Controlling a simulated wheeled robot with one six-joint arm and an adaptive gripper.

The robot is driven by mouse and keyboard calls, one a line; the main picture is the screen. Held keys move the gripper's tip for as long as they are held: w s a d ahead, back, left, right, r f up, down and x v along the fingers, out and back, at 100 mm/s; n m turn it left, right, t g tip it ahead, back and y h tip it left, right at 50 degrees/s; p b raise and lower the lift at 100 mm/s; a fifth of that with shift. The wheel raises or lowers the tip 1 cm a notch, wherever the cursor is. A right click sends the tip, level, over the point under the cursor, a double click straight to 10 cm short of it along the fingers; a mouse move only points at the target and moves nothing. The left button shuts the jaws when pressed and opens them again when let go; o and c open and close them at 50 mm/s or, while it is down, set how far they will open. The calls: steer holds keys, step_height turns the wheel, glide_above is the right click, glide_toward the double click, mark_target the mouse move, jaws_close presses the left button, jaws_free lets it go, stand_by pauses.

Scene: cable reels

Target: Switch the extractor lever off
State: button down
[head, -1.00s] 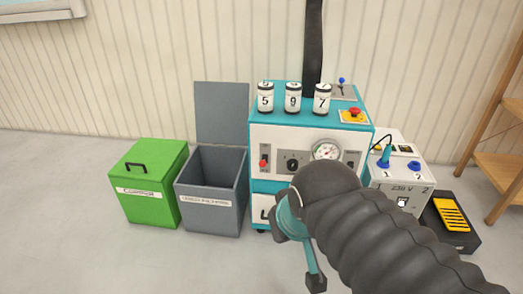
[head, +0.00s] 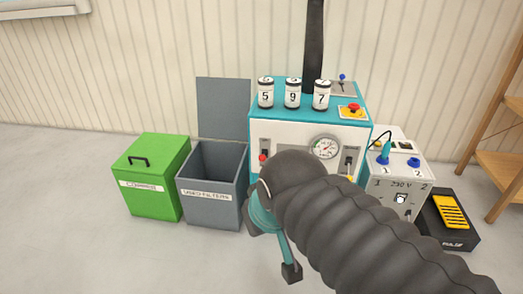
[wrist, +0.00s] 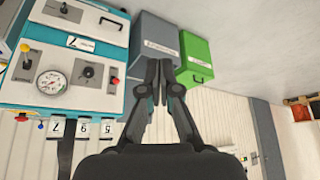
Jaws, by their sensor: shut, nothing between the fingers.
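The teal-and-white machine (head: 285,132) has several levers, and I cannot tell by label which is the extractor's. A lever with a blue knob (head: 342,77) stands on a grey plate at the back right of its top. On the front, a red-knobbed lever (head: 263,157) sits in the left slot; it also shows in the wrist view (wrist: 115,81). A yellow-knobbed lever (wrist: 25,47) sits in the other front slot. My gripper (wrist: 158,70) is shut and empty, apart from these levers. My arm hides the machine's lower front in the head view.
A green bin (head: 150,178) and an open grey bin (head: 212,190) stand left of the machine. A 230 V box (head: 400,180) and a black case with a yellow top (head: 450,218) stand right. Three numbered canisters (head: 293,93) and a red button (head: 354,107) are on top.

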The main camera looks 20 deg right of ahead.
steer(key=w+d+r+m+h, duration=0.1)
steer(key=w+d+r+m, duration=0.15)
steer(key=w, duration=0.55)
steer(key=w+d+r+m, duration=0.1)
steer(key=w+d, duration=0.3)
steer(key=w, duration=0.4)
steer(key=w+d+f+m, duration=0.2)
steer(key=w+d, duration=0.4)
steer(key=w, duration=0.2)
steer(key=w+d+f+m+h, duration=0.1)
steer(key=w+d+m, duration=0.1)
steer(key=w+d, duration=0.4)
steer(key=shift+w+f+t, duration=0.3)
steer(key=shift+w+f, duration=0.05)
steer(key=shift+w, duration=0.7)
steer(key=shift+d+f, duration=0.1)
glide_above(264, 157)
steer(key=d, duration=0.1)
step_height(264, 157, down, 8)
steer(key=f, duration=0.3)
steer(key=shift+a, duration=0.35)
steer(key=shift+a+f, duration=0.15)
steer(key=shift+f, duration=0.35)
